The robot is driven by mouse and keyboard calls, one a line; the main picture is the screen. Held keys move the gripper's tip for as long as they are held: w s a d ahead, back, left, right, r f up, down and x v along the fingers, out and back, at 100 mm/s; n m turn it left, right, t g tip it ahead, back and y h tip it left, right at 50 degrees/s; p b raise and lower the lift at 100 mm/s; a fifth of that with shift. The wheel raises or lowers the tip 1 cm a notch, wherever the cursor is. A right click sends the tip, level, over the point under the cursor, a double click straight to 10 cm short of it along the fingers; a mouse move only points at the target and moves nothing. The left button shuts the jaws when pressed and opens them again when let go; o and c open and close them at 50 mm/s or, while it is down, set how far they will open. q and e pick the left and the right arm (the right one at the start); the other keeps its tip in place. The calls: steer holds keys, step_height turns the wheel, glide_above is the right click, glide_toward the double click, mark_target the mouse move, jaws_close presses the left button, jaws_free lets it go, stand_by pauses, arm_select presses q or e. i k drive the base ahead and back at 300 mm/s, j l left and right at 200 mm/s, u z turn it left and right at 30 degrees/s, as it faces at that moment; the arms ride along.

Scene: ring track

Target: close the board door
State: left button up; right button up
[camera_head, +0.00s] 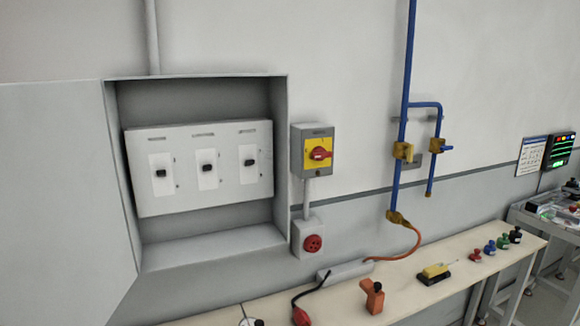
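The board is a grey wall cabinet (281,160) with its front open. Inside it a light panel (200,200) carries three breakers with dark toggles. The board door (60,190) is a large pale panel at the left, hinged on the cabinet's left side and swung wide open. Its left part runs out of the picture. Neither of my grippers shows in the head view.
A yellow and red rotary switch (318,153) and a red socket (312,243) are on the wall right of the cabinet. Blue pipes (403,110) stand further right. A bench (455,258) below holds a power strip (345,271), an orange tool (373,297) and several small items.

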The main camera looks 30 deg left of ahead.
mark_target(66, 259)
steer(key=j+u, duration=0.35)
steer(key=j, duration=0.7)
steer(key=j+u, duration=0.3)
steer(key=j, duration=0.75)
